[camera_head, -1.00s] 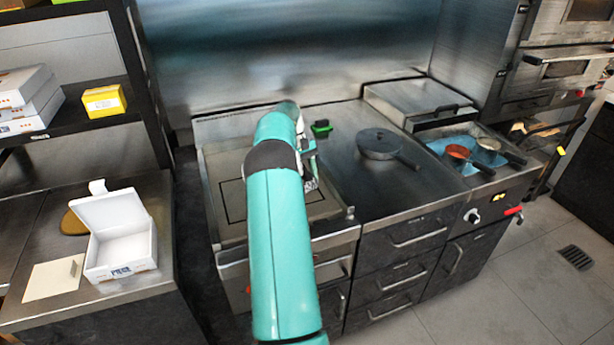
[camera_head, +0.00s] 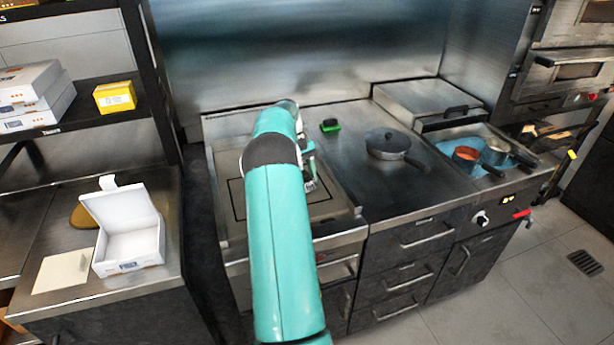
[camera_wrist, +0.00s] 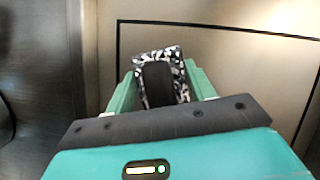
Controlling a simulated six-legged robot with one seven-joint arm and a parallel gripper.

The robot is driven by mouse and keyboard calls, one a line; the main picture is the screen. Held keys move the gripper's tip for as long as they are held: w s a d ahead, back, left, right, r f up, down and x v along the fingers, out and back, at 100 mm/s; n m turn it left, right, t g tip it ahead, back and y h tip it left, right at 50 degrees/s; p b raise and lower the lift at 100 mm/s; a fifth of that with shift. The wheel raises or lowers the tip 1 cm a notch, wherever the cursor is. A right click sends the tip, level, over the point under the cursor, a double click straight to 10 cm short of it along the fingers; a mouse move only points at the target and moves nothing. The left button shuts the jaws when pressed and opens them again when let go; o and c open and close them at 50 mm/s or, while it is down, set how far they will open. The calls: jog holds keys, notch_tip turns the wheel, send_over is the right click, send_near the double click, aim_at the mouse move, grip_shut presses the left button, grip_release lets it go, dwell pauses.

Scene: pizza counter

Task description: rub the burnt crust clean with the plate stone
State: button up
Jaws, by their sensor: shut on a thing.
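My gripper (camera_wrist: 160,90) is shut on the plate stone (camera_wrist: 151,56), a black-and-white speckled block with a dark handle between the fingers. The stone is over or on the flat griddle plate (camera_wrist: 220,45), near a dark outline drawn on it; I cannot tell whether it touches. In the head view the plate (camera_head: 235,160) lies behind my teal arm, which hides much of it, and the gripper (camera_head: 310,178) shows only in part at the arm's right side. No burnt crust can be made out on the visible plate.
Right of the plate are a green-and-black scrubber (camera_head: 330,125) and a lidded dark pan (camera_head: 388,143) on the steel counter. An open white box (camera_head: 130,240) is on the left table, with a yellow box (camera_head: 115,97) on the shelf above.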

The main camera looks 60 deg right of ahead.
jog(key=shift+w+a, duration=0.1)
jog(key=shift+a, duration=0.2)
jog(key=shift+r, duration=0.1)
jog(key=shift+r, duration=2.95)
jog(key=shift+r, duration=1.5)
